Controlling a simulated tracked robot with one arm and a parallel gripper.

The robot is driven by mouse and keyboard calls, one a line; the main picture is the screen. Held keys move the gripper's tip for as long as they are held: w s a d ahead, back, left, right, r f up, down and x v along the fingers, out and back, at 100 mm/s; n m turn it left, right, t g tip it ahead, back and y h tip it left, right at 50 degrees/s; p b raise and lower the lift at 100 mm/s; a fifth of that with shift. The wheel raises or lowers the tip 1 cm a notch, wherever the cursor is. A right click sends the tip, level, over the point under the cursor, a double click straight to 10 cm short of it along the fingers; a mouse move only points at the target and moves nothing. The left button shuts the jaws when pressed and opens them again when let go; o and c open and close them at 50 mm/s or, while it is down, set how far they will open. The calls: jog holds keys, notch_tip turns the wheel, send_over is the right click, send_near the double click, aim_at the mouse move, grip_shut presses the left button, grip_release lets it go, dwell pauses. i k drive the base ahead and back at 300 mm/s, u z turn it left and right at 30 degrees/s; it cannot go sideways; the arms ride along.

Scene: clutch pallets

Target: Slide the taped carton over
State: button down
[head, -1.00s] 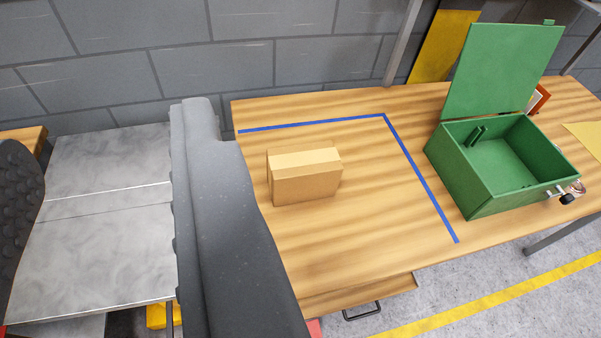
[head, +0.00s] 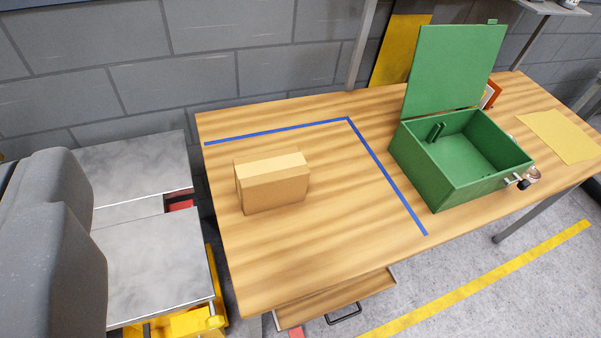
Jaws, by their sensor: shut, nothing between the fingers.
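The carton (head: 276,190) is a small tan box with a paler strip along its top. It stands on the wooden bench (head: 310,245), inside the corner formed by the blue tape line (head: 385,178), apart from the tape. My gripper (head: 58,200) shows at the left edge as dark grey rounded fingers close together, shut and empty. It is left of the bench, well clear of the carton, in front of grey metal plates. Part of it is cut off by the frame.
A green box (head: 428,185) with its lid up stands right of the tape, a metal latch on its front. A yellow sheet (head: 560,135) lies at the far right. A drawer (head: 335,298) juts out under the front edge. The bench around the carton is clear.

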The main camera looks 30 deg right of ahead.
aim_at(272, 179)
jog(key=k, duration=1.05)
jog(key=z, duration=0.95)
jog(key=i, duration=1.9)
jog(key=u, duration=0.75)
